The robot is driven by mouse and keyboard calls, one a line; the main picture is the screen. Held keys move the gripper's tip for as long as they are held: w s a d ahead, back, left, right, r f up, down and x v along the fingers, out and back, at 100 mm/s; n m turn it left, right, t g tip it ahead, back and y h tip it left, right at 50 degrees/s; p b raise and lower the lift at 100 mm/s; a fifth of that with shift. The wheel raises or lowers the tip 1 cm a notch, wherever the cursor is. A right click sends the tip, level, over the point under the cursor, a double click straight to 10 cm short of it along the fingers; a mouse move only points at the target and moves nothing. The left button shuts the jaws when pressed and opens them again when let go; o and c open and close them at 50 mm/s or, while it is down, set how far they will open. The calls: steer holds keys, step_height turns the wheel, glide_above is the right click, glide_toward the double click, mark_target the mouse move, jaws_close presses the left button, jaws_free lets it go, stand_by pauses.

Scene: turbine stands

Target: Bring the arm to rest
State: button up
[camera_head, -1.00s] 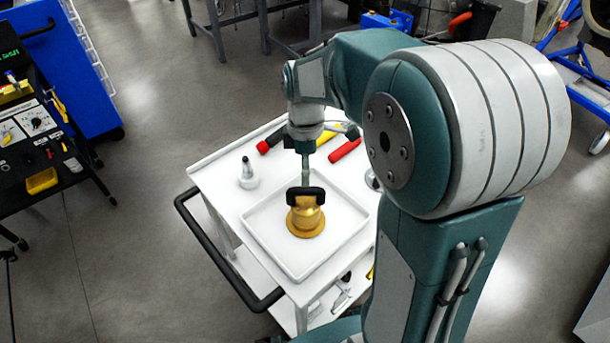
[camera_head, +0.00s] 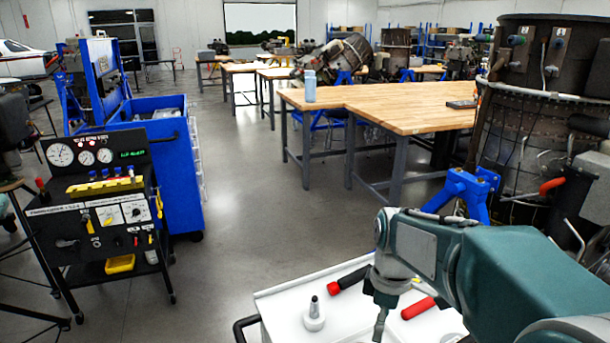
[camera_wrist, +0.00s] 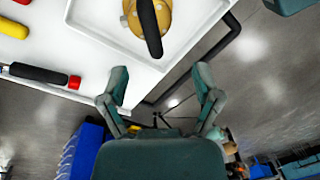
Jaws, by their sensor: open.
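My arm (camera_head: 500,270) reaches in from the right in the head view, its wrist bent down over the white cart (camera_head: 279,296). My gripper's tips are cut off by the lower edge there. In the wrist view my gripper (camera_wrist: 160,88) is open, its two fingers well apart with nothing between them. A brass part (camera_wrist: 134,20) with a black handle (camera_wrist: 149,27) sits in the white tray (camera_wrist: 152,62), beyond the fingers and apart from them. The head view does not show the brass part.
A gauge cart (camera_head: 100,210) and blue cabinet (camera_head: 175,150) stand left. Wooden benches (camera_head: 400,105) and a turbine (camera_head: 530,130) stand beyond. Floor between is open.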

steer(key=s+r+m+t, duration=0.3)
steer(key=s+m, duration=0.3)
steer(key=s, duration=0.1)
steer(key=s+r+m+t, duration=0.3)
steer(key=s+m, duration=0.3)
steer(key=s, duration=0.1)
steer(key=shift+a+m+t+h, duration=0.2)
steer(key=shift+m+t+h, duration=0.1)
